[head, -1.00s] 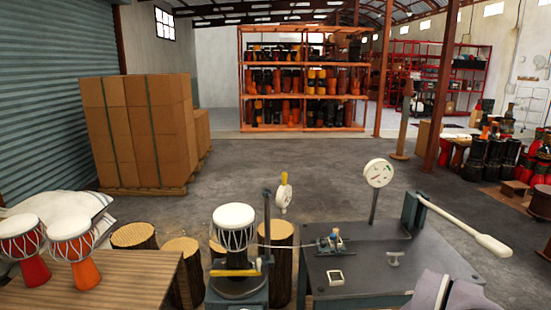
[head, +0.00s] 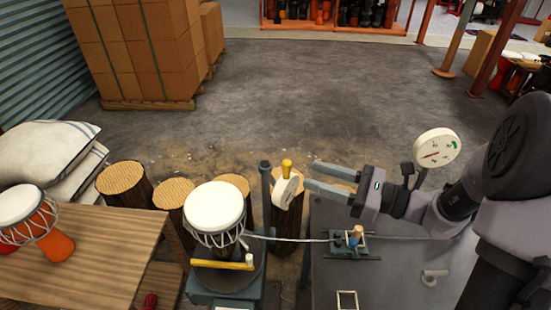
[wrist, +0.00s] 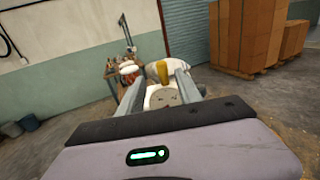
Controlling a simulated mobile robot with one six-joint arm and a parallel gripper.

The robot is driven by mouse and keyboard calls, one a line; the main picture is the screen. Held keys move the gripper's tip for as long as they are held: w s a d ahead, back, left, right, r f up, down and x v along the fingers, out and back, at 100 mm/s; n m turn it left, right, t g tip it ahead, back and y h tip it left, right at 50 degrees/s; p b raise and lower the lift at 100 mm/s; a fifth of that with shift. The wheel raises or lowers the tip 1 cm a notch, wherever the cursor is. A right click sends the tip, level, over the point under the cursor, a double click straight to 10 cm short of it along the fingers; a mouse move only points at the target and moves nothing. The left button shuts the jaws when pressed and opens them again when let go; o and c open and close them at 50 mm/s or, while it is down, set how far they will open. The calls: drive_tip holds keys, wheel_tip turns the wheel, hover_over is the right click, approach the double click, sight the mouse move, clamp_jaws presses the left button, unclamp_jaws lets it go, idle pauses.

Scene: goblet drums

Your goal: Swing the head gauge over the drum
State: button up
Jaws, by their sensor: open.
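The head gauge, a round white dial (head: 286,188) with a yellow knob (head: 287,166) on top, is beside a dark upright post (head: 266,196). The drum (head: 214,211), white-topped and corded, stands upright on a stand left of the post. The dial is to the right of the drum head, not over it. My gripper (head: 311,175) is open, its fingers pointing left at the gauge from the right. In the wrist view the yellow knob (wrist: 162,73) and dial (wrist: 165,96) appear between the fingers. I cannot tell whether the fingers touch the gauge.
A yellow bar (head: 222,264) crosses the drum stand's front. A dark workbench (head: 395,282) holds a small rope fixture (head: 350,243) and another dial gauge (head: 437,148). A wooden table (head: 105,250) with orange drums is at left. Log stumps (head: 124,184) stand behind; open floor lies beyond.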

drive_tip(key=b+x, duration=0.1)
drive_tip(key=x, duration=1)
drive_tip(key=shift+w+b, duration=0.2)
drive_tip(key=shift+b, duration=0.1)
drive_tip(key=shift+c, duration=0.2)
clamp_jaws()
drive_tip(key=shift+f, duration=0.1)
idle(0.4)
